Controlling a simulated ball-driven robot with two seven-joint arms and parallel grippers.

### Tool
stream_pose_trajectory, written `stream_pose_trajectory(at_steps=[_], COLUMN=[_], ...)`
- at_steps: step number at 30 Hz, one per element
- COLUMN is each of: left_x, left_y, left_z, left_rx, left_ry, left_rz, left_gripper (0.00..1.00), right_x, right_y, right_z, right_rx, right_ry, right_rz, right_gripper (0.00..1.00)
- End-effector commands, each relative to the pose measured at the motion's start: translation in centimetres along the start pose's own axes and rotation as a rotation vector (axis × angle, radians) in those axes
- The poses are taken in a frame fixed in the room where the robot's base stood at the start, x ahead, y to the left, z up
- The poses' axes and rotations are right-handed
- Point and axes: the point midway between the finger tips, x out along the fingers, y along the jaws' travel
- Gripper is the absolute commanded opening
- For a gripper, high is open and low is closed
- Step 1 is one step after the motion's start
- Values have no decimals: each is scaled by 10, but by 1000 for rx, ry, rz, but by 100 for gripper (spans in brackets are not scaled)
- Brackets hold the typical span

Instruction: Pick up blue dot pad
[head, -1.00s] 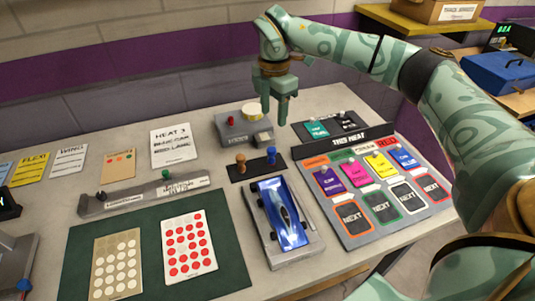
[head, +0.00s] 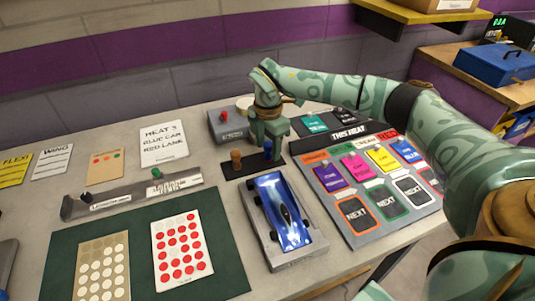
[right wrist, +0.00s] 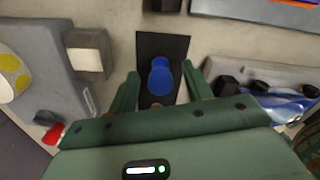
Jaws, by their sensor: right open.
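The blue dot pad (head: 267,149) looks like a blue knobbed peg standing upright on a black strip (head: 238,172). In the right wrist view the blue dot pad (right wrist: 160,78) lies between the two fingers. My right gripper (head: 268,140) is open above and around it, pointing down. The fingers also show in the right wrist view (right wrist: 160,85), with a gap on each side of the pad. The gripper partly hides the pad in the head view. A brown peg (head: 236,159) stands beside it on the strip. My left gripper is not in view.
A blue car (head: 283,215) sits on a grey stand in front of the strip. A grey box with a red knob (head: 225,117) is close behind. The lane board (head: 375,185) lies to the right. A green mat (head: 215,230) with dotted cards lies front left.

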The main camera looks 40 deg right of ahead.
Motion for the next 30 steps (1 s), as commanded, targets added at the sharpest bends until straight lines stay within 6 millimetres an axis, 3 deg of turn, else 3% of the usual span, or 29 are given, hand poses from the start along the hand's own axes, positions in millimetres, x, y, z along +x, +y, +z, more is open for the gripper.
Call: stream_pose_trajectory(at_steps=[2, 7, 8, 20, 26, 30], left_x=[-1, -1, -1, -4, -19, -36], left_y=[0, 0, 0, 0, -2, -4], left_z=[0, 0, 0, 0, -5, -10], left_rx=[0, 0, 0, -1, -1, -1], left_ry=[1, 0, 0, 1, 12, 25], left_rz=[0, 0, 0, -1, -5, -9], left_gripper=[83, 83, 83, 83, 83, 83], right_x=[-2, -2, -2, -10, -43, -80], right_y=[0, 0, 0, 0, -2, -31], right_z=[0, 0, 0, 0, 0, -9], right_rx=[0, 0, 0, 0, -1, -3], right_ry=[0, 0, 0, -1, -1, -1], right_rz=[1, 1, 1, 3, 6, 7], right_gripper=[50, 5, 1, 0, 0, 0])
